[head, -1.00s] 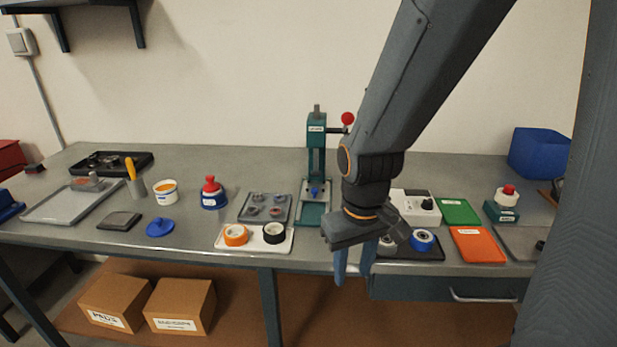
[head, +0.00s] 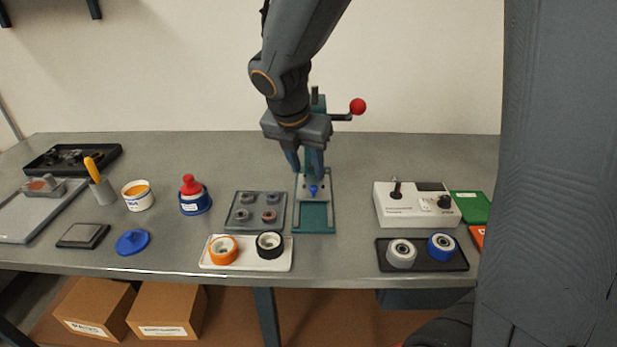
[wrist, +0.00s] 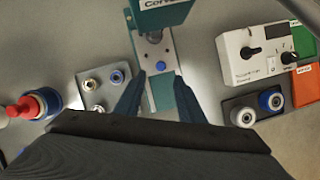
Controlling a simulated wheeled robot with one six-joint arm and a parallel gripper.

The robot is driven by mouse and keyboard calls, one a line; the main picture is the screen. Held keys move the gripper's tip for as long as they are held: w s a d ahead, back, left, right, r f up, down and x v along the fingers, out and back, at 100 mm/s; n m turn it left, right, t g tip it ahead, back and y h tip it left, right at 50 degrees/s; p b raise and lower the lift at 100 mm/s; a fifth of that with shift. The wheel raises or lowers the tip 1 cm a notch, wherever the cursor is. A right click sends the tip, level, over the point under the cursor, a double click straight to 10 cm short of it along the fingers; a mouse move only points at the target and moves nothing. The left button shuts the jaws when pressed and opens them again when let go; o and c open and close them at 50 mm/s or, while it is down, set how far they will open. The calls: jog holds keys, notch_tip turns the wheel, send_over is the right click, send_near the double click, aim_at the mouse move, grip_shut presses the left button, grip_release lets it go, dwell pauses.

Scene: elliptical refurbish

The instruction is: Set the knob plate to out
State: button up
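No label that I can read marks a knob plate or "out". A white control box (head: 405,208) on the right has a lever switch and a black knob (head: 445,202); its front also shows in the wrist view (wrist: 248,68). A green press (head: 313,215) stands mid-table with a blue knob (head: 314,190) low on it, also seen in the wrist view (wrist: 160,66). A dark grey plate (head: 239,211) beside the press bears several small round parts. My gripper (head: 305,166) hangs over the press, its fingers apart and empty; in the wrist view they flank the press base (wrist: 158,92).
The press's red-ball lever (head: 358,106) sticks out right. A white tray with tape-like rings (head: 245,265) and a black tray with two rollers (head: 420,266) lie in front. A green plate (head: 470,205) is right of the box. Bare table lies between press and box.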

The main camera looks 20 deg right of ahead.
aim_at(313, 187)
jog(key=x, duration=0.7)
jog(key=shift+f, duration=0.15)
grip_shut()
